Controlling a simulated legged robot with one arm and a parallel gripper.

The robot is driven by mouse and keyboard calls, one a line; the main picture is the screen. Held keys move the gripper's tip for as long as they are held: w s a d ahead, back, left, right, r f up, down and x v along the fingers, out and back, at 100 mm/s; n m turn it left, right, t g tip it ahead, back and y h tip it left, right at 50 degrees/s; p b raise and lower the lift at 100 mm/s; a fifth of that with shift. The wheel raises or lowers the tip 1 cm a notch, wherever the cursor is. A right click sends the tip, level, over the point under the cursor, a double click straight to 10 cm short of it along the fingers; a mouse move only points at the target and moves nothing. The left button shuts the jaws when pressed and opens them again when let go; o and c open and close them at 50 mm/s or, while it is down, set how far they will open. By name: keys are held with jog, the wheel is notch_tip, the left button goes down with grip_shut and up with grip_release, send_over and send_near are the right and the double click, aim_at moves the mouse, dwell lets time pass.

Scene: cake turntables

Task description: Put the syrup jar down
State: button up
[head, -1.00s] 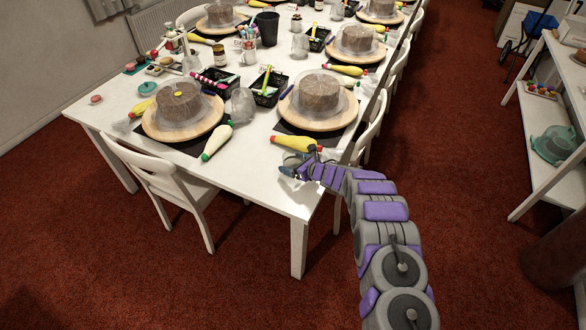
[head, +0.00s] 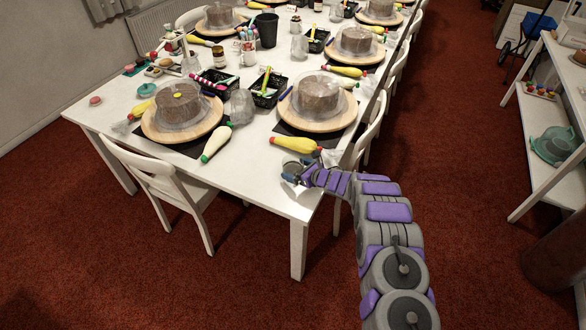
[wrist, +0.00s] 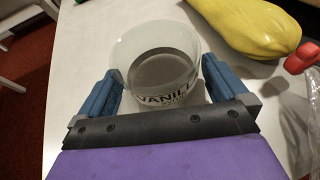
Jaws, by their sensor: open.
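The syrup jar (wrist: 162,66) is a round, pale, see-through jar with dark lettering that reads "VANILL". In the wrist view it looks upright on the white table (wrist: 72,60). My gripper (wrist: 160,74) is open, with one blue finger on each side of the jar. I cannot tell if either finger touches it. In the head view my gripper (head: 293,171) is low at the near right corner of the table, and the jar there is too small and covered to make out.
A yellow piping bag (head: 296,144) with a red tip lies just beyond my gripper. Crumpled clear plastic (head: 331,158) lies to its right. A cake on a wooden turntable (head: 336,119) stands farther back. The table front left of my gripper is clear.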

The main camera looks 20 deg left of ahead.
jog(key=p+v, duration=0.1)
jog(key=v, duration=0.8)
jog(key=shift+s+d+p, duration=0.2)
jog(key=shift+d+p, duration=0.1)
